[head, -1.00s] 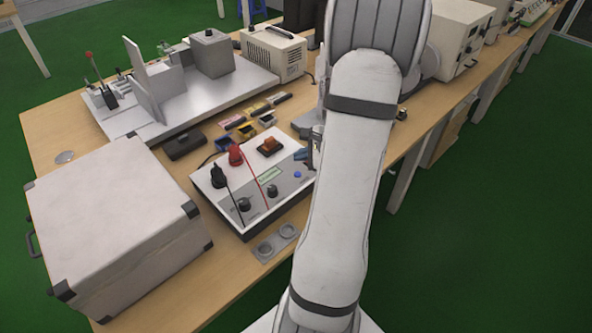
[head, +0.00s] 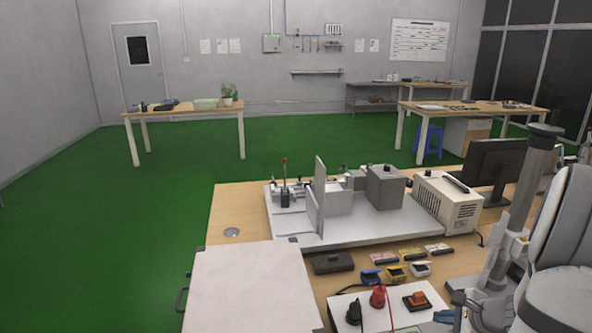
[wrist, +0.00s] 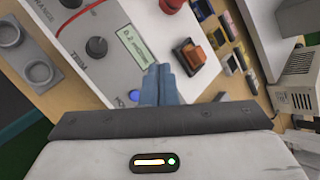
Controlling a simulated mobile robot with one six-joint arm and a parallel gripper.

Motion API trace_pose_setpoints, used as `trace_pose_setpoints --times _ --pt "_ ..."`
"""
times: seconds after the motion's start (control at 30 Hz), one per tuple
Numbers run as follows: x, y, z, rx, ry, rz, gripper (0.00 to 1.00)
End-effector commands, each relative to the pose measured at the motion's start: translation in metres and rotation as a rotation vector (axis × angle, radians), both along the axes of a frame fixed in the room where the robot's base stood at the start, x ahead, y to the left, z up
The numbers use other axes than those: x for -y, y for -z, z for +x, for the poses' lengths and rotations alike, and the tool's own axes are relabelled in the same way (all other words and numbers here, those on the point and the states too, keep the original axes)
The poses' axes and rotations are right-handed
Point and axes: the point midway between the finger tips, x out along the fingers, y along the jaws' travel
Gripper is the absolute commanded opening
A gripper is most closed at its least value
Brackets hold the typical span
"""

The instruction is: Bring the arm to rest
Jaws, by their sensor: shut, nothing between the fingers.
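My gripper (wrist: 160,84) shows in the wrist view with its two blue fingers together and nothing between them. It hangs above a white control box (wrist: 192,92) with a small display, a black knob, a blue button and an orange switch (wrist: 188,54). I cannot tell the height of the fingertips over the panel. In the head view my arm is at the right edge, and the same control box (head: 378,322) is cut off at the bottom, with its red and black plugs.
A large pale case (head: 250,290) stands left of the control box. Behind are a grey test fixture (head: 295,232), a beige power unit (head: 447,205) and small coloured trays (head: 397,273). A monitor (head: 492,165) stands near my arm. Green floor (head: 120,200) is open at left.

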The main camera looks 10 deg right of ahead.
Motion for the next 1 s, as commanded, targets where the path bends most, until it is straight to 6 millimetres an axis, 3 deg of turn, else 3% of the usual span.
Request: trace_pose_setpoints --times 0.1,0.2,0.3,0.43,0.53,0.7,1.0 --pt "-0.066 -0.032 0.005 -0.005 -0.28 -0.114 0.0" --pt "-0.124 -0.055 -0.006 -0.015 -0.552 -0.236 0.0" --pt "-0.172 -0.073 -0.027 -0.026 -0.815 -0.372 0.0" --pt "-0.217 -0.093 -0.063 -0.037 -1.134 -0.571 0.0" --pt "-0.236 -0.105 -0.09 -0.043 -1.347 -0.735 0.0" --pt "-0.247 -0.121 -0.121 -0.046 -1.585 -0.97 0.0" --pt "-0.246 -0.128 -0.133 -0.053 -1.688 -1.099 0.0"
